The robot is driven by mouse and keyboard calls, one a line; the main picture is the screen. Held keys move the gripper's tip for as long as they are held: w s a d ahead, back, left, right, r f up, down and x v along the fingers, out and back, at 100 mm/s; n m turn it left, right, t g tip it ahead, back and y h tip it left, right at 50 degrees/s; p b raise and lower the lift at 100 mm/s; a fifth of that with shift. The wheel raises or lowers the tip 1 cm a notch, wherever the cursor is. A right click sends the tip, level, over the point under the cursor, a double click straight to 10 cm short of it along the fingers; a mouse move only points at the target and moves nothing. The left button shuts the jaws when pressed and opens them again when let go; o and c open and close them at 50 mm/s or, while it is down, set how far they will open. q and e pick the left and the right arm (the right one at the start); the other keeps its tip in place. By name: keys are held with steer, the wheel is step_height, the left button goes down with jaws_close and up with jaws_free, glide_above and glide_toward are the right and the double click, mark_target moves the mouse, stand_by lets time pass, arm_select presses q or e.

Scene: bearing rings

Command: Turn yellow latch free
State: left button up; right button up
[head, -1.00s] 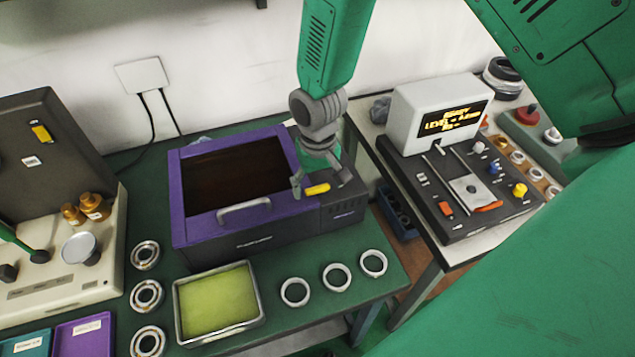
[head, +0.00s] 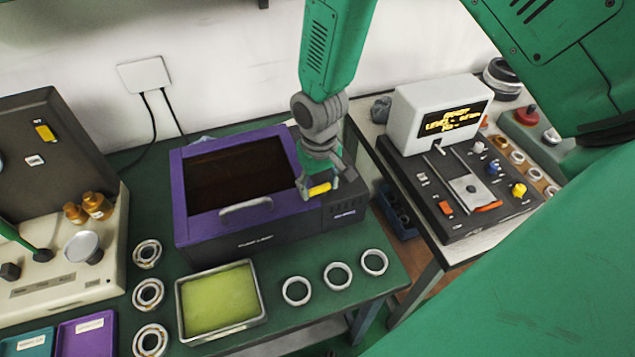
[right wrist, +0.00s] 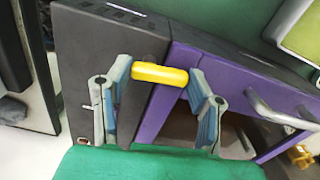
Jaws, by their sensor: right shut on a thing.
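The yellow latch (head: 319,189) is a short bar on the dark right-hand part of the purple-framed box (head: 185,205). My right gripper (head: 320,187) comes down on it from above, with a fingertip at each end of the bar. In the right wrist view the latch (right wrist: 160,74) lies crosswise between the two blue-grey finger pads (right wrist: 160,88), which are shut on it. The box has a clear dark window and a grey front handle (head: 246,208). My left gripper is not in view.
A metal tray with a yellow-green pad (head: 218,303) stands in front of the box. Several bearing rings (head: 337,276) lie on the green table (head: 375,310). A control console (head: 455,215) with a lit display stands on the right bench.

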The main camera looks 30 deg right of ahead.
steer(key=n+p, duration=0.1)
steer(key=n, duration=0.3)
steer(key=shift+s, duration=0.2)
steer(key=n+p, duration=0.1)
steer(key=n, duration=0.3)
steer(key=shift+s+d+n+p, duration=0.1)
steer(key=shift+s+n+p, duration=0.1)
steer(key=shift+n+p, duration=0.2)
steer(key=n, duration=0.3)
steer(key=shift+s+d+n, duration=0.1)
steer(key=shift+d+n, duration=0.05)
steer(key=shift+n, duration=0.15)
steer(key=n, duration=0.4)
steer(key=shift+d, duration=0.2)
steer(key=shift+r, duration=0.1)
steer(key=o, duration=1.2)
steer(key=shift+c, duration=0.2)
